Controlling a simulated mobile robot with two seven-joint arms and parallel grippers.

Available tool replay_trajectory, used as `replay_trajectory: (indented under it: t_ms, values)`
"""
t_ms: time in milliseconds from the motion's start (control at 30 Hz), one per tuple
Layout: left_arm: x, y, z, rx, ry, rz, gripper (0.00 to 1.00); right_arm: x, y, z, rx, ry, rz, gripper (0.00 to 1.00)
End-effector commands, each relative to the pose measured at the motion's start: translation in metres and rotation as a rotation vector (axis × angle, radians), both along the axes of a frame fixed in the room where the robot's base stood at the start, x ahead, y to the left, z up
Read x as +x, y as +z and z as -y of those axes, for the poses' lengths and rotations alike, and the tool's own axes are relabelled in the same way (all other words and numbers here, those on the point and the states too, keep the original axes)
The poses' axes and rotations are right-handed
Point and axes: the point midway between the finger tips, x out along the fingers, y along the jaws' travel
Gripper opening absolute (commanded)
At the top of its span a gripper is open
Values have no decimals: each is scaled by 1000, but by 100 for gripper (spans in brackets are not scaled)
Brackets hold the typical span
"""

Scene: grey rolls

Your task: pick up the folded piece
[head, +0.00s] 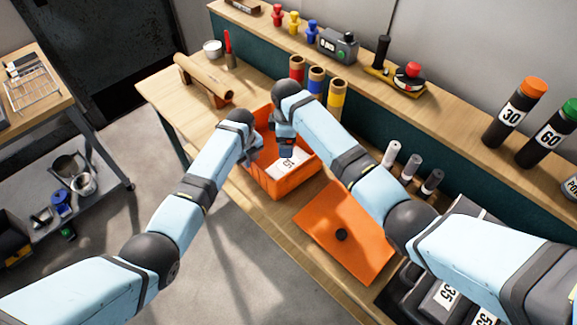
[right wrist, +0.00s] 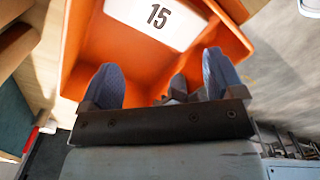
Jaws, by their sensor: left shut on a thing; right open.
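The folded piece (head: 288,160) is white, marked 15, and lies in the open orange box (head: 272,183) on the bench. It also shows in the right wrist view (right wrist: 155,20), beyond my right fingertips. My right gripper (head: 286,150) is open and empty over the box; its blue fingers (right wrist: 165,85) stand apart and do not touch the piece. My left gripper (head: 254,158) is at the box's left side and appears shut on its wall; the contact is partly hidden.
An orange lid (head: 320,222) with a black knob lies beside the box. A cardboard roll (head: 204,80) lies behind it on the left. Coloured rolls (head: 316,82) stand behind the box. Grey rolls (head: 411,167) stand to the right.

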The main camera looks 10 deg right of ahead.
Motion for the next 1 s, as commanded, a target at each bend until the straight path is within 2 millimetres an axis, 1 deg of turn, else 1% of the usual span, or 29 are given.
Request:
replay_trajectory:
  t_ms: [33, 100, 200, 300, 400, 500, 567, 667, 833, 900, 1000]
  values:
    - [0, 0, 0, 0, 0, 0, 0, 0, 1, 0, -1, 108, 1, 87]
    - [0, 0, 0, 0, 0, 0, 0, -1, 3, -1, -2, 266, 0, 87]
    - [0, 0, 0, 0, 0, 0, 0, -1, 4, -1, -1, 469, 0, 87]
    - [0, 0, 0, 0, 0, 0, 0, -2, 6, -1, -2, 634, 0, 87]
    - [0, 0, 0, 0, 0, 0, 0, -2, 7, -1, -4, 753, -1, 87]
    - [0, 0, 0, 0, 0, 0, 0, -3, 7, -2, -3, 824, -2, 87]
    - [0, 0, 0, 0, 0, 0, 0, -3, 3, -2, -2, 845, -3, 87]
    - [0, 0, 0, 0, 0, 0, 0, -3, -10, -2, -1, 857, -5, 87]
    - [0, 0, 0, 0, 0, 0, 0, -3, -39, -2, -1, 856, -4, 87]
    - [0, 0, 0, 0, 0, 0, 0, -3, -48, -2, -2, 856, -4, 87]
    - [0, 0, 0, 0, 0, 0, 0, -3, -55, -2, -2, 855, -3, 87]
